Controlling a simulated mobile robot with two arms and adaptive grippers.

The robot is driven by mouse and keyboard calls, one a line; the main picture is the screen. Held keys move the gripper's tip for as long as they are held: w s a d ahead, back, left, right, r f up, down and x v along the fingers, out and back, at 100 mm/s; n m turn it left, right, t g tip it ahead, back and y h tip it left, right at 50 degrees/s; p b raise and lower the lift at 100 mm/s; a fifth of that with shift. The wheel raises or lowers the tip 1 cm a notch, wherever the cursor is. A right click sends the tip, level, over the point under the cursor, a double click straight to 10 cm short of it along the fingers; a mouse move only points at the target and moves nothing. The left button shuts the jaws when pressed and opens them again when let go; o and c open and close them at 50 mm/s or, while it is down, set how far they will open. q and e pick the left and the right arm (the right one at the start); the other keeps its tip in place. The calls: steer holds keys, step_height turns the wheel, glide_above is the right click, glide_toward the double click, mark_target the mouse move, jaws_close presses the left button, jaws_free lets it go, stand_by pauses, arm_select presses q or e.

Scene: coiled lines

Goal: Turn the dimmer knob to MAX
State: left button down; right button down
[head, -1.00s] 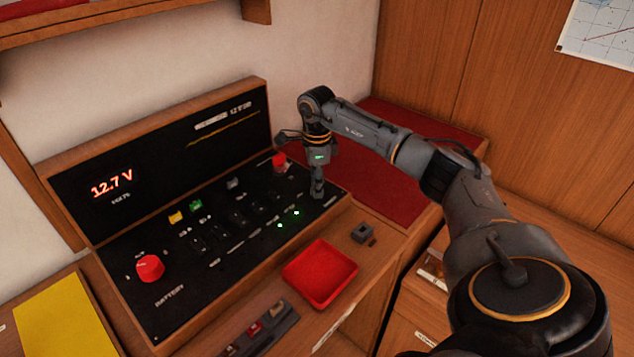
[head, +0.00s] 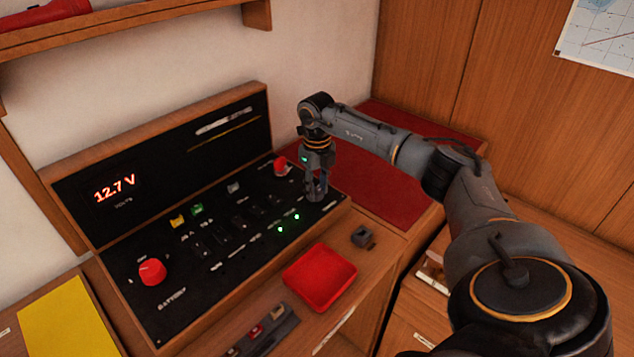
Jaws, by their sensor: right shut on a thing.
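My right gripper (head: 316,192) points straight down at the right end of the black switch panel (head: 185,305). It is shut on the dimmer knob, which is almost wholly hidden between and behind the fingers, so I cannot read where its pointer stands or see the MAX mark. My left gripper is not in view.
A red knob (head: 280,165) stands just left of the right gripper, and a larger red battery knob (head: 152,271) is at the panel's left. A red tray (head: 320,278) and a small grey block (head: 362,237) lie in front. The display (head: 116,188) reads 12.7 V.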

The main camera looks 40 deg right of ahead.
mark_target(317, 191)
steer(key=m, duration=0.5)
steer(key=shift+p, duration=0.4)
stand_by(0.3)
steer(key=c, duration=1)
jaws_free()
steer(key=shift+r, duration=0.2)
step_height(317, 191, up, 12)
steer(key=shift+f, duration=0.2)
